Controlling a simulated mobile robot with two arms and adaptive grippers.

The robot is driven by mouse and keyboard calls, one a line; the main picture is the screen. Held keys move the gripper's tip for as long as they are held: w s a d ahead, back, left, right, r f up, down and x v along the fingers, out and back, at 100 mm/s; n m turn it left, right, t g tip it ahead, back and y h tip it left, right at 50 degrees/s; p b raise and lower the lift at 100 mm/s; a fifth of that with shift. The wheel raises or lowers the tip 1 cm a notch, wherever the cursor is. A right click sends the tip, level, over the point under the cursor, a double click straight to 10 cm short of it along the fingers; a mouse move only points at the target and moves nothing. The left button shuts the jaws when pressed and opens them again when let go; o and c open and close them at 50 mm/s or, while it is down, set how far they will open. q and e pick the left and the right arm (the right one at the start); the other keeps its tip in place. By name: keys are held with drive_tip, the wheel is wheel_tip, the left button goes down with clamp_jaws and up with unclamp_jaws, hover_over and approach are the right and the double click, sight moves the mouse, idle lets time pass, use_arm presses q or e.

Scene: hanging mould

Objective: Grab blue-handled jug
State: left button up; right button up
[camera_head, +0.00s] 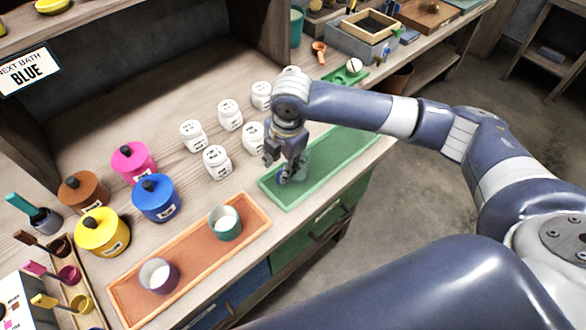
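My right gripper (286,164) points down over the left end of the green tray (335,165). A small greenish vessel with a bluish-purple part (283,176) is at its fingertips, mostly hidden by the fingers. I cannot tell whether this is the blue-handled jug, or whether the fingers are closed on it. My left gripper is not in view.
Several white jars (217,162) stand left of the gripper. Blue (156,198), yellow, pink and brown lidded pots are further left. An orange tray (190,262) in front holds a teal cup (225,222) and a grey-purple cup (159,276). The green tray's right part is clear.

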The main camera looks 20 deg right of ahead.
sight(280, 172)
drive_tip(key=f, duration=0.3)
drive_tip(key=f+p, duration=0.1)
drive_tip(key=f, duration=0.1)
drive_tip(key=shift+w+a+f, duration=0.1)
drive_tip(key=shift+w+a, duration=0.05)
drive_tip(key=shift+w, duration=0.2)
drive_tip(key=shift+c, duration=0.2)
clamp_jaws()
